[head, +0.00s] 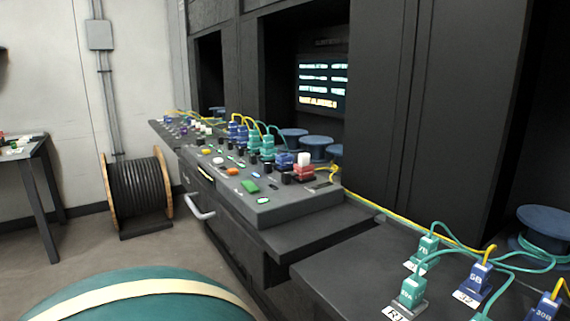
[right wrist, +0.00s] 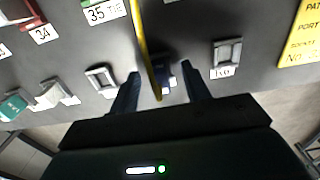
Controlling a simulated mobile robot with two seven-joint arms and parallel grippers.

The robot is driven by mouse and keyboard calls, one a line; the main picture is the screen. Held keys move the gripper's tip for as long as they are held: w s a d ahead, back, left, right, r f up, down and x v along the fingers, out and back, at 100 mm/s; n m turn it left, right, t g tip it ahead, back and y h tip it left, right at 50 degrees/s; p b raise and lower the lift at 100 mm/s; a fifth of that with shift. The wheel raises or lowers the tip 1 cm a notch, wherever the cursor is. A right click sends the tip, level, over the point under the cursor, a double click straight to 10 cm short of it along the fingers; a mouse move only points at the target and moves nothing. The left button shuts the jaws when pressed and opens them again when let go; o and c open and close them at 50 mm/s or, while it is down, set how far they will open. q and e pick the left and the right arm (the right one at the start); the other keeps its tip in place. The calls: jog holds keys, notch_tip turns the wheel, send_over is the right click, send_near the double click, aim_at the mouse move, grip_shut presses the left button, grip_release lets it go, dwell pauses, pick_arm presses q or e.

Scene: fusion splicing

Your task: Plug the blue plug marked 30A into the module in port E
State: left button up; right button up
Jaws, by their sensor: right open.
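In the right wrist view, my open right gripper (right wrist: 160,72) has one finger on each side of a small blue plug (right wrist: 169,79). A yellow cable passes in front of it and hides part of it. I cannot read its marking, nor tell whether the fingers touch it. Empty-looking grey frames stand on either side, one to the left (right wrist: 101,79) and one to the right (right wrist: 227,55); their port letters are not readable. In the head view, a blue plug (head: 545,307) at the lower right edge looks marked 30B. No plug readable as 30A shows there. Neither gripper shows in the head view.
Teal plugs (head: 412,291) and another blue plug (head: 477,277) stand on the near right bench with loose cables. A sloped console (head: 262,203) with buttons and plugs runs along the cabinets. A cable drum (head: 138,190) stands on the floor. A yellow note (right wrist: 301,35) lies right in the wrist view.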

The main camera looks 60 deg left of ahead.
jog(key=shift+c, duration=0.5)
grip_shut()
jog(key=shift+r, duration=0.2)
jog(key=shift+r+p, duration=1.7)
jog(key=shift+r, duration=1.1)
